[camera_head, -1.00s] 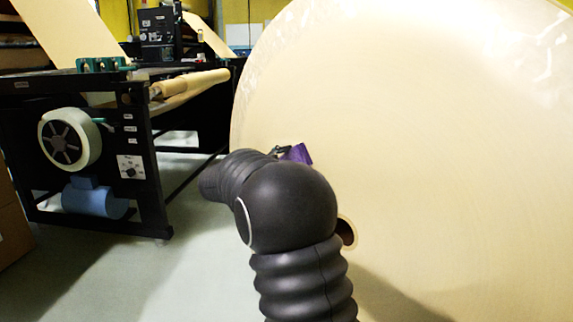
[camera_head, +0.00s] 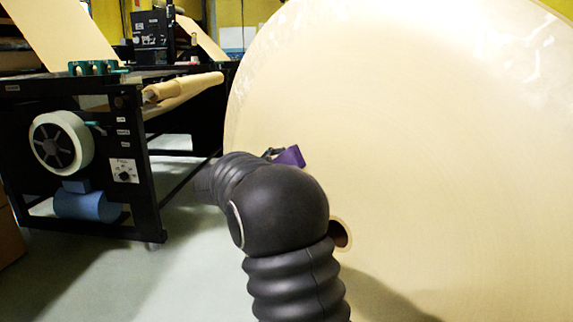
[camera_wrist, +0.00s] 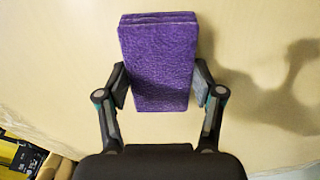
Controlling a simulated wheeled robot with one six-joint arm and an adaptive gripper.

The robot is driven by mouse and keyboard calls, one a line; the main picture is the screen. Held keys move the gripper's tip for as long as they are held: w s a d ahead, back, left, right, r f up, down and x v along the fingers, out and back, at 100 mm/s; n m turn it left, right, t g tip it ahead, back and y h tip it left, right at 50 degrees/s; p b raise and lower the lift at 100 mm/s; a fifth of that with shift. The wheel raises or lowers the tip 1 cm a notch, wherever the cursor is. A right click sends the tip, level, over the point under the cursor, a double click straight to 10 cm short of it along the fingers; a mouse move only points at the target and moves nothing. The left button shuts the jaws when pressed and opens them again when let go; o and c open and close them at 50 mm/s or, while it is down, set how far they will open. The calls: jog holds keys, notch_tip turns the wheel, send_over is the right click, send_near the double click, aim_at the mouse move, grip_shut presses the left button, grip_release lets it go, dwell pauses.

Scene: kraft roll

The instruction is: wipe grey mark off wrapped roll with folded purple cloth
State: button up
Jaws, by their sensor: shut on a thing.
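The wrapped roll (camera_head: 450,150) is a huge cream disc face filling the right of the head view. Its pale surface also fills most of the wrist view (camera_wrist: 60,70). My gripper (camera_wrist: 158,92) is shut on the folded purple cloth (camera_wrist: 158,60), with one finger on each side of it. The cloth also shows in the head view (camera_head: 290,156), beyond my arm and in front of the roll's face. I cannot tell whether the cloth touches the roll. No grey mark can be made out in either view; only a soft shadow of my gripper falls on the roll.
A dark machine frame (camera_head: 140,190) with a fan wheel (camera_head: 62,142) and a blue motor (camera_head: 88,205) stands at the left. A paper-covered roller (camera_head: 182,88) sticks out towards the roll. The roll has a dark core hole (camera_head: 341,233). Pale floor lies between them.

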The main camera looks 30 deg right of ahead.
jog(key=shift+w, duration=0.65)
jog(key=shift+c, duration=0.4)
jog(key=shift+d, duration=0.1)
jog(key=shift+c, duration=0.7)
jog(key=v, duration=0.6)
jog(key=shift+v, duration=1.55)
